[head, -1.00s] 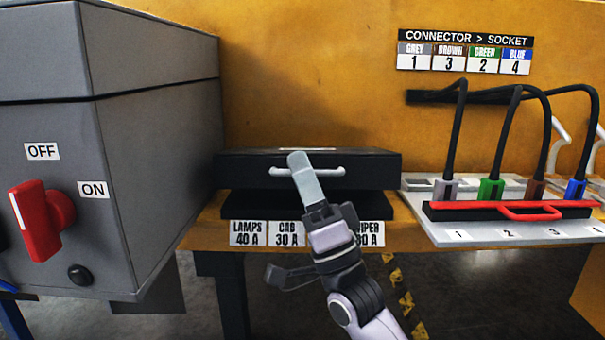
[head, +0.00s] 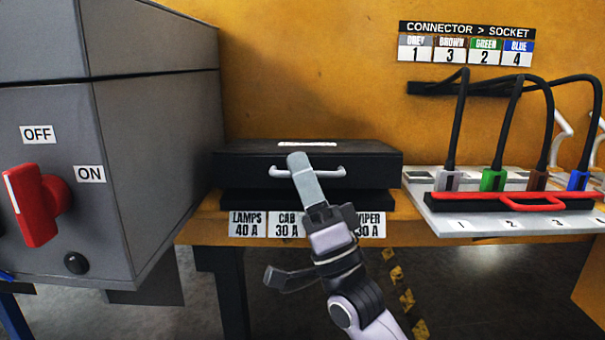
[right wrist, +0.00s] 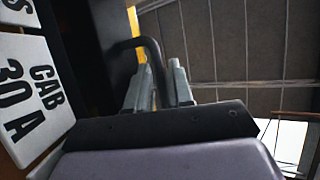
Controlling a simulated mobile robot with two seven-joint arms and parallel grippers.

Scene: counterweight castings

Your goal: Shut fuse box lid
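The black fuse box (head: 235,200) sits on the orange bench edge, with fuse labels on the front below it. Its black lid (head: 370,165) lies low over the box, with its top face showing and a dark narrow gap under its front edge. A pale handle (head: 279,172) runs along the lid's front. My right gripper (head: 299,158) is at the middle of the handle. In the right wrist view, its two fingers (right wrist: 162,66) stand on either side of the handle bar (right wrist: 150,48), closed on it. My left gripper is not in view.
A grey switch cabinet (head: 165,130) with a red rotary switch (head: 35,205) stands close on the left. A socket panel (head: 440,222) with several coloured connectors, cables and a red bar (head: 470,200) is close on the right. The orange wall (head: 310,60) rises behind.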

